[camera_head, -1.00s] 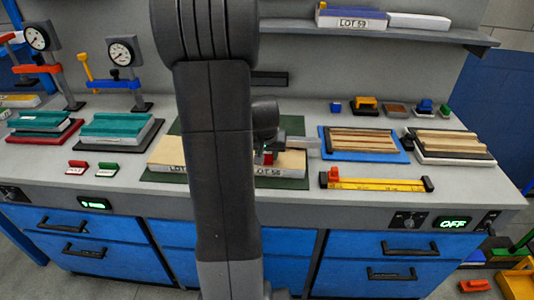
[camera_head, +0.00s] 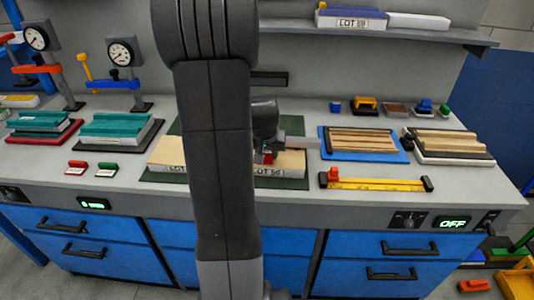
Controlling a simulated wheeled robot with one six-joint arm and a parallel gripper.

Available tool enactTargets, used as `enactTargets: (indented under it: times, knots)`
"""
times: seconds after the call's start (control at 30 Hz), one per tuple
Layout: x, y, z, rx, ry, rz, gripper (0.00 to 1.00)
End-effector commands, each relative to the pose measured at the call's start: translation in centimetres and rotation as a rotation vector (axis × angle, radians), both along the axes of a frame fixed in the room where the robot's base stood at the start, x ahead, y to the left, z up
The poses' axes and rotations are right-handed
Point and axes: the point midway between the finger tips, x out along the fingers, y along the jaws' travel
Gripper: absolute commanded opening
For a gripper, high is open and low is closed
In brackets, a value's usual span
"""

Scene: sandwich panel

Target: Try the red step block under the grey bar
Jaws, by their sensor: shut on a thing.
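The pale sandwich panel (camera_head: 292,164), marked LOT, lies on a dark green mat (camera_head: 296,183) in the middle of the bench. My arm covers its middle. A grey bar (camera_head: 306,143) shows just right of my gripper, above the panel. My gripper (camera_head: 265,156) is low over the panel, partly hidden behind my arm. It is shut on the red step block (camera_head: 259,157), of which only a small red patch shows. I cannot tell whether the block touches the bar or the panel.
A blue tray (camera_head: 322,150) with wooden strips is close on the right, with a yellow ruler (camera_head: 376,184) in front. Gauge stands (camera_head: 124,62) with teal pieces are further left.

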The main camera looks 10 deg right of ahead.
Motion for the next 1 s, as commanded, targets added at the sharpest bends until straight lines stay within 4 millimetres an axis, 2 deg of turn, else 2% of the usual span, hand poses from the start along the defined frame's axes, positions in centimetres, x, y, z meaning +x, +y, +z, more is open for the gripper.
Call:
enactTargets:
  times: [0.37,1.0]
  knots:
    - [-0.3,0.1,0.0,0.0,-0.001,0.0,0.13]
    - [-2.1,0.7,0.0,0.0,-0.001,0.0,0.13]
